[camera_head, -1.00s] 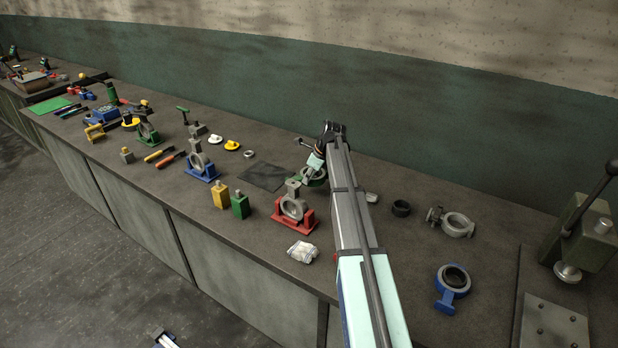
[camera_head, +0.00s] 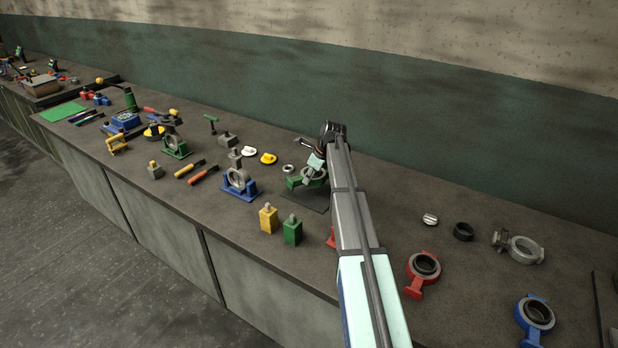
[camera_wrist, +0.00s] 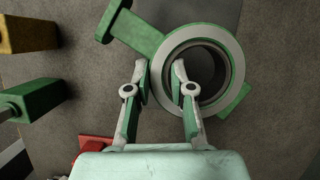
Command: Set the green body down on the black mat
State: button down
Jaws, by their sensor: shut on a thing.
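The green body (camera_head: 295,182), a ring with a pale face and a green side arm, is at my gripper in the head view, partly hidden by my arm. The wrist view shows the green body (camera_wrist: 229,45) from above. My gripper (camera_wrist: 160,78) is shut on its ring wall, one finger outside and one inside the bore. The black mat (camera_head: 308,201) lies on the bench under the body in the head view. The mat (camera_wrist: 200,10) also shows behind the body in the wrist view. I cannot tell whether the body touches the mat.
A blue stand with a grey ring (camera_head: 238,183) is left of the mat. A yellow block (camera_head: 268,218) and a green block (camera_head: 292,230) stand in front. A red stand (camera_head: 331,238) is mostly hidden by my arm. Red (camera_head: 424,268) and blue (camera_head: 536,315) ring bodies lie to the right.

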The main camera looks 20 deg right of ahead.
aim_at(309, 185)
jog(key=shift+w+a+r, duration=0.15)
jog(key=shift+w+a, duration=0.1)
jog(key=shift+w, duration=0.15)
jog(key=shift+s, duration=0.15)
jog(key=shift+f+b, duration=0.6)
jog(key=shift+f, duration=2.6)
jog(key=shift+f, duration=0.2)
jog(key=c, duration=0.9)
grip_release()
jog(key=shift+c, duration=0.2)
jog(key=shift+f, duration=0.1)
jog(key=v, duration=1.2)
jog(key=shift+s+a, duration=0.1)
